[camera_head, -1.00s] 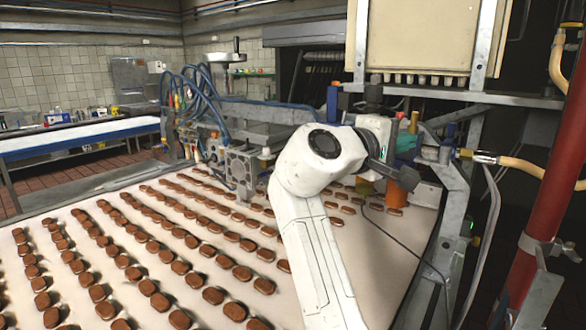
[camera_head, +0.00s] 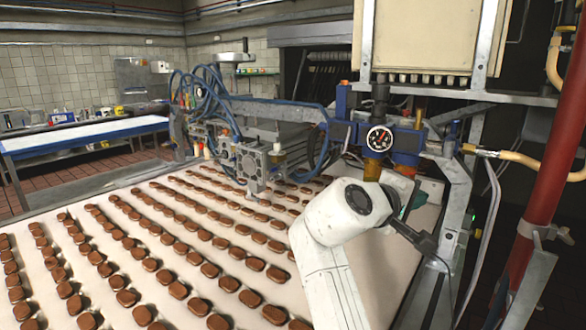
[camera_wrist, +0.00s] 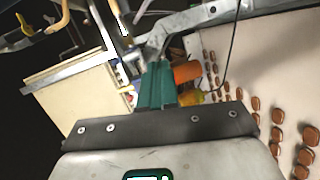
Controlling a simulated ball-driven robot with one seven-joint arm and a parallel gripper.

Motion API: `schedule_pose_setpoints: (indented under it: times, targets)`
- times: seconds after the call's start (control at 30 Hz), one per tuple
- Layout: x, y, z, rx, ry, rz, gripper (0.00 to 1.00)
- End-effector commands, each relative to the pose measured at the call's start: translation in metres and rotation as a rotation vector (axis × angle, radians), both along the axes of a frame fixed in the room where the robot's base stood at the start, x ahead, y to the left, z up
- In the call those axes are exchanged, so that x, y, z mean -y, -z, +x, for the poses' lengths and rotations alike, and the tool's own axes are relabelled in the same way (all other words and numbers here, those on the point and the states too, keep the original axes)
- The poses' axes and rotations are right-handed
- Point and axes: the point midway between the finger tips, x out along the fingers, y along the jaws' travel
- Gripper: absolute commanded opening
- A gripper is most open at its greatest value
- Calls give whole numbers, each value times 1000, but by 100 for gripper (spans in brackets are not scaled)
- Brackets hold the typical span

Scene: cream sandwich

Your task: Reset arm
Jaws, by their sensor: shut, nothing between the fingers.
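My white arm rises from the bottom of the head view, and its elbow stands in front of the right part of the belt. My gripper (camera_wrist: 155,86) shows in the wrist view as two teal fingers closed together, with nothing between them. In the head view it is mostly hidden behind my arm; only a bit of teal shows. In the wrist view an orange cylinder (camera_wrist: 187,72) appears just beside the fingertips; I cannot tell whether they touch.
Rows of brown biscuits (camera_head: 228,284) lie on the pale belt. A machine with blue hoses and a pressure gauge (camera_head: 379,139) spans it close behind my arm. A metal frame and a red pipe (camera_head: 545,160) stand at right. A blue-edged table (camera_head: 85,138) is far left.

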Motion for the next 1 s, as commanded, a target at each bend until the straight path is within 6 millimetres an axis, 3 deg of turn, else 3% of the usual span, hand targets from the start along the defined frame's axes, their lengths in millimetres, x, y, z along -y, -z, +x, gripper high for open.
schedule_pose_setpoints:
  times: [0.17,0.37,0.5,0.7,0.9,1.0]
  targets:
    - [22,71,-19,-38,5,124,0]
    - [54,186,-72,-102,35,357,0]
    - [71,260,-125,-150,79,536,0]
    - [81,345,-217,-222,165,784,0]
    - [75,400,-319,-297,276,1020,0]
    - [67,415,-366,-331,333,1125,0]
